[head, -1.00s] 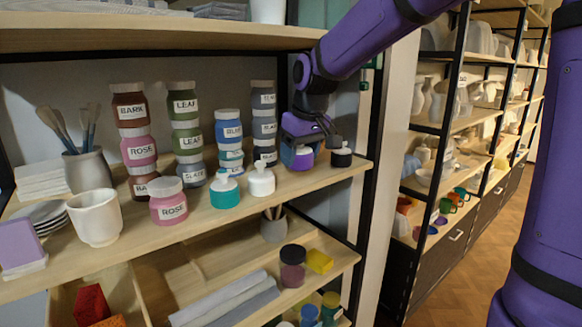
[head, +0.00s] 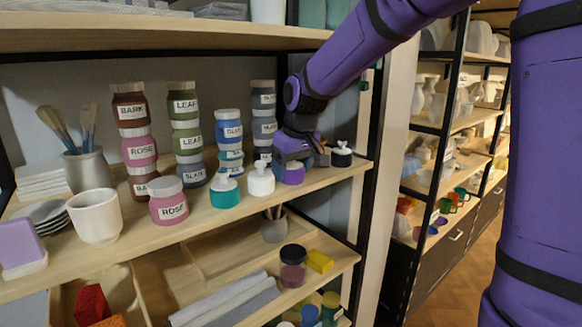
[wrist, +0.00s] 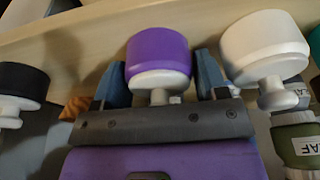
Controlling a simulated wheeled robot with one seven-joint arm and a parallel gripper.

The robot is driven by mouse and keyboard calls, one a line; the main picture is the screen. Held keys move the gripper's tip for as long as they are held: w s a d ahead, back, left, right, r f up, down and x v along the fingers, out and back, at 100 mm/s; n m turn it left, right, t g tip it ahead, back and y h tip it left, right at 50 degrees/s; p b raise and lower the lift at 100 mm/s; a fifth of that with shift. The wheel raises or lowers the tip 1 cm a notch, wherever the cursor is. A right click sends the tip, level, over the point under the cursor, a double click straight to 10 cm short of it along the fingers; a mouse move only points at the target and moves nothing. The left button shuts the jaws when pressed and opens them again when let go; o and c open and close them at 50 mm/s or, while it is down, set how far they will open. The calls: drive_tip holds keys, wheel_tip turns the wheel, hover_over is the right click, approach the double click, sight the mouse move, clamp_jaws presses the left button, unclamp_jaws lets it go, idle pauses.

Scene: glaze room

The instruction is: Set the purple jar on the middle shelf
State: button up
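The purple jar (head: 293,174) is at the front right of the wide shelf (head: 120,246) below the top board, between a white jar and a black jar. In the wrist view the purple jar (wrist: 158,52), with its white knobbed lid, sits between my blue fingers. My gripper (head: 296,160) reaches down over it, and the fingers (wrist: 163,80) look closed against its two sides. My gripper hides the lid in the head view. The jar's base is at or just above the shelf surface; I cannot tell which.
The white jar (head: 261,179) is close on the left, with a teal jar (head: 225,192) beyond it. The black jar (head: 341,156) is close on the right. A stack of slate jars (head: 263,100) stands behind. A lower shelf holds a dark-lidded jar (head: 292,266) and a yellow block (head: 319,261).

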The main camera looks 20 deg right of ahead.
drive_tip(key=shift+o, duration=1.3)
drive_tip(key=shift+s+r, duration=0.1)
drive_tip(key=shift+r, duration=0.45)
drive_tip(key=v, duration=0.4)
drive_tip(key=shift+d+r, duration=0.1)
drive_tip(key=shift+r, duration=0.1)
drive_tip(key=s+d+m+t, duration=0.1)
drive_tip(key=s+d, duration=0.2)
drive_tip(key=s, duration=1.1)
drive_tip(key=s+d+m+t+h, duration=0.1)
drive_tip(key=s+d+m, duration=0.1)
drive_tip(key=s, duration=1.2)
drive_tip(key=shift+s+d+m, duration=0.2)
drive_tip(key=shift+d+m, duration=0.1)
drive_tip(key=shift+d, duration=0.45)
